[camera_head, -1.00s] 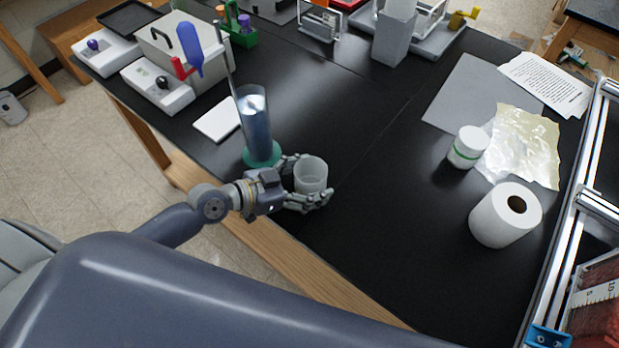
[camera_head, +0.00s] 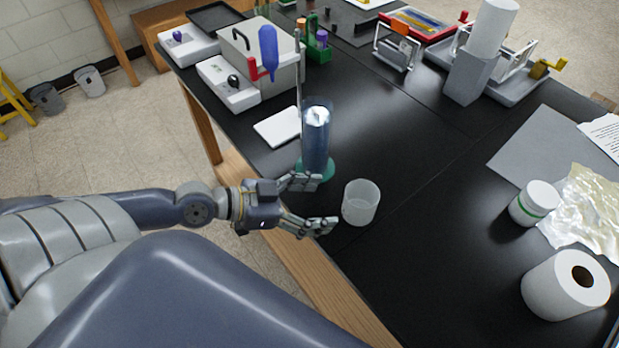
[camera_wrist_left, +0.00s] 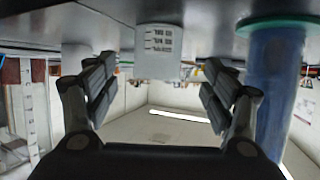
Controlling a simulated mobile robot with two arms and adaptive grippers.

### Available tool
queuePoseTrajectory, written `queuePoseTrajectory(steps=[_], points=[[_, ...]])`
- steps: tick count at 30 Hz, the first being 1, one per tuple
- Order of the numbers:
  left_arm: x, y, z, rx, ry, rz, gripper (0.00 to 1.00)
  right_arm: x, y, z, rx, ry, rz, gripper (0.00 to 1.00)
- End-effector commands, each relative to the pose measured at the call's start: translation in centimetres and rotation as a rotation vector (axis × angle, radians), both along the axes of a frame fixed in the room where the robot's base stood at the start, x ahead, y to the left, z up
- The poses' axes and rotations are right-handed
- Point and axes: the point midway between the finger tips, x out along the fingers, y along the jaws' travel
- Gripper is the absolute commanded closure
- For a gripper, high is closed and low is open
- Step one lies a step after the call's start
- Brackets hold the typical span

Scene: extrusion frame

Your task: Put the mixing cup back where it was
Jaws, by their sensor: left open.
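The mixing cup (camera_head: 360,203), a translucent white cup, stands upright on the black bench near its front edge. My left gripper (camera_head: 318,203) is open and empty just left of the cup, its fingers pointing toward it with a small gap. In the left wrist view, which looks upside down, the cup (camera_wrist_left: 158,50) with dark markings shows between and beyond the spread fingers (camera_wrist_left: 158,72). My right gripper is not in view.
A tall blue-filled cylinder (camera_head: 316,140) on a green base stands close behind my left gripper. A white pad (camera_head: 278,127) lies to its left. A green-banded jar (camera_head: 535,203) and a paper roll (camera_head: 566,286) stand at right. The bench right of the cup is clear.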

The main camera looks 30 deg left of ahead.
Motion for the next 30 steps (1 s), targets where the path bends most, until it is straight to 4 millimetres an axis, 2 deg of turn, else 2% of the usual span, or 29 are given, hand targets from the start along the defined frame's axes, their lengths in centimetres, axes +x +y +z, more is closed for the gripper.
queuePoseTrajectory(steps=[9, 30], points=[[-1.1, 0.73, 0.56, -0.001, 0.002, -0.007, 0.24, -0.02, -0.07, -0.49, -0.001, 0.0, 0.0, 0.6], [-1.18, 0.77, 0.8, -0.004, 0.0, -0.006, 0.24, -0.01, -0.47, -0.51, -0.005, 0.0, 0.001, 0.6]])
